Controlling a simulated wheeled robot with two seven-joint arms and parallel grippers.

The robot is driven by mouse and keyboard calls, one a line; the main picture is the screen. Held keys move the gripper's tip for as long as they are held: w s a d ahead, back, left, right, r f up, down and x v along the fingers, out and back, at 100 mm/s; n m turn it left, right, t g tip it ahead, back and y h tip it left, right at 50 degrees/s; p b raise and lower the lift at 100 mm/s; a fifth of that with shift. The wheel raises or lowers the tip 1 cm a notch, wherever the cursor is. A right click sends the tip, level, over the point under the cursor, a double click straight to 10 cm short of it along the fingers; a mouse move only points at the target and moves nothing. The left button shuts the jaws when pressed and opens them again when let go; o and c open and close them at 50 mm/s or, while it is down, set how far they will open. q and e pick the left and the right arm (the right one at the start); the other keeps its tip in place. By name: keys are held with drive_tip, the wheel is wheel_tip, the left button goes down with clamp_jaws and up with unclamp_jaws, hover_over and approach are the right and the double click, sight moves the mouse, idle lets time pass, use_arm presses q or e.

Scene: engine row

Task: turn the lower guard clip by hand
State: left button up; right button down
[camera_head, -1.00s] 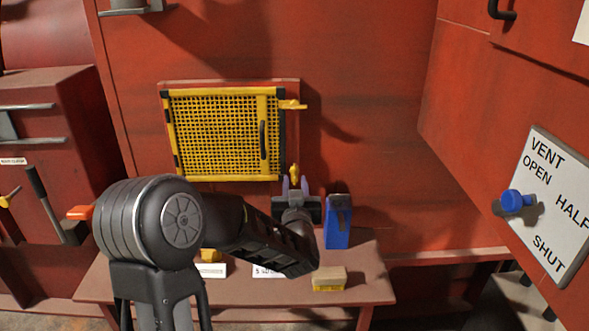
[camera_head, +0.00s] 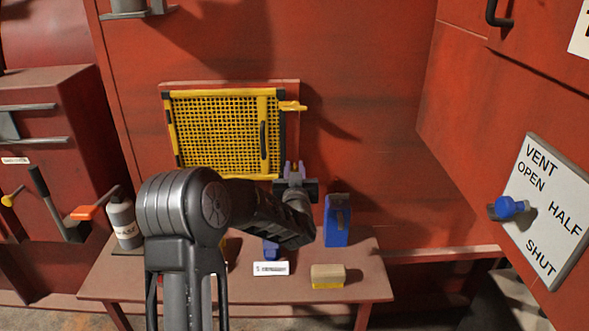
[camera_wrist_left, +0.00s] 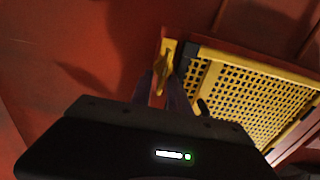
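The yellow mesh guard (camera_head: 215,130) is mounted on the red wall. Its upper clip (camera_head: 292,106) points sideways at the top right corner. The lower guard clip (camera_wrist_left: 163,72) is a small yellow tab beside the guard's black corner in the left wrist view; my gripper hides it in the head view. My left gripper (camera_head: 294,170) is at the guard's lower right corner. Its fingertips (camera_wrist_left: 162,92) are apart, one on each side of the clip in the left wrist view. I cannot tell whether they touch it. My right gripper is not in view.
A bench (camera_head: 355,290) below holds a blue object (camera_head: 337,225), a yellow-and-tan block (camera_head: 328,276), a label (camera_head: 271,268) and a grey bottle (camera_head: 122,220). A vent panel (camera_head: 548,215) with a blue knob (camera_head: 510,208) is at right. The wall right of the guard is clear.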

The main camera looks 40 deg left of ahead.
use_arm(q)
clamp_jaws()
drive_tip(key=shift+m, duration=0.3)
drive_tip(key=m, duration=0.2)
drive_tip(key=m+b, duration=0.1)
drive_tip(key=shift+w+d+f, duration=0.2)
drive_tip(key=shift+w+d, duration=0.05)
drive_tip(key=shift+w+d+f+m+p, duration=0.15)
drive_tip(key=shift+f+m+p, duration=0.35)
drive_tip(key=shift+m, duration=1.9)
drive_tip(key=shift+w+d+f+m+p, duration=0.2)
drive_tip(key=shift+m+p, duration=0.45)
drive_tip(key=shift+m, duration=1.75)
drive_tip(key=shift+s+d+f+m+p, duration=0.15)
drive_tip(key=shift+f+m+p, duration=0.35)
drive_tip(key=shift+m, duration=1.9)
drive_tip(key=shift+w+r, duration=0.1)
